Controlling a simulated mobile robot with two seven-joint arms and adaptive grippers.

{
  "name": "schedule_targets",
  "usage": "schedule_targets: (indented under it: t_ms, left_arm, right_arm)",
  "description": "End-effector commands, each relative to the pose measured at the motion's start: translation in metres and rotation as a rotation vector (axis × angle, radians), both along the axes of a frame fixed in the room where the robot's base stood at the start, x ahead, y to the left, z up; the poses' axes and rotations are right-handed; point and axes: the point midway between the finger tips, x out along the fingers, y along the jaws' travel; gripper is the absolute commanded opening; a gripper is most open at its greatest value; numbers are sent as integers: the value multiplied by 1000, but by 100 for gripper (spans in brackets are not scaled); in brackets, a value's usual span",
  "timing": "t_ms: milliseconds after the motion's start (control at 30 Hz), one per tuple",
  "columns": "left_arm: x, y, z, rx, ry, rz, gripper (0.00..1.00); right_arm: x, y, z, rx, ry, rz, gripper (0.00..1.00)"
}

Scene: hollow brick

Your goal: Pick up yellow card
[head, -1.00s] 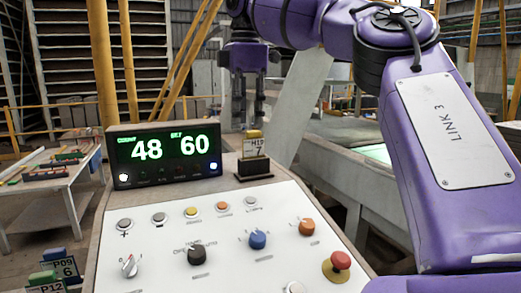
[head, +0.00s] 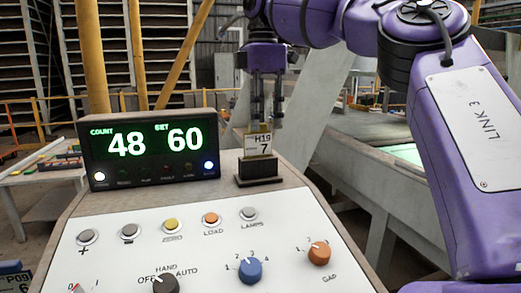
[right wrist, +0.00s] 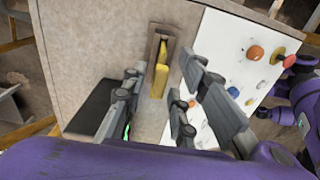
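The yellow card (head: 257,144) stands upright in a dark slotted holder (head: 259,170) on top of the console. Its face reads "H19 7" on a pale label. My right gripper (head: 266,118) points down just above and behind the card in the head view. In the right wrist view, the yellow card (right wrist: 161,75) lies ahead, between the spread fingers of the right gripper (right wrist: 163,75). The fingers are open and empty, and no contact with the card shows.
The display box (head: 150,152) reads 48 and 60, close left of the holder. The sloping white panel (head: 205,250) in front carries buttons and knobs. A table with coloured pieces (head: 45,175) stands at the left. Free air surrounds the card above.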

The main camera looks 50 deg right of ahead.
Motion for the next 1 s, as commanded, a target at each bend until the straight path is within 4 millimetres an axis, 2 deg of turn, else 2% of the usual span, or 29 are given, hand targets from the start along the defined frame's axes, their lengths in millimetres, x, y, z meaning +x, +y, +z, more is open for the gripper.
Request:
schedule_targets:
  t_ms: [500, 767, 800, 1000]
  left_arm:
    - [4, 1, 5, 2, -9, 0, 40]
    - [3, 1, 3, 1, -5, 0, 40]
    - [2, 0, 2, 1, -4, 0, 40]
    - [1, 0, 1, 0, -1, 1, 40]
  right_arm:
    - [5, 10, -63, 1, -2, 2, 27]
    - [5, 10, -69, 0, -4, 0, 27]
    - [5, 10, -69, 0, -4, 0, 25]
    - [5, 10, -68, 1, -3, 1, 0]
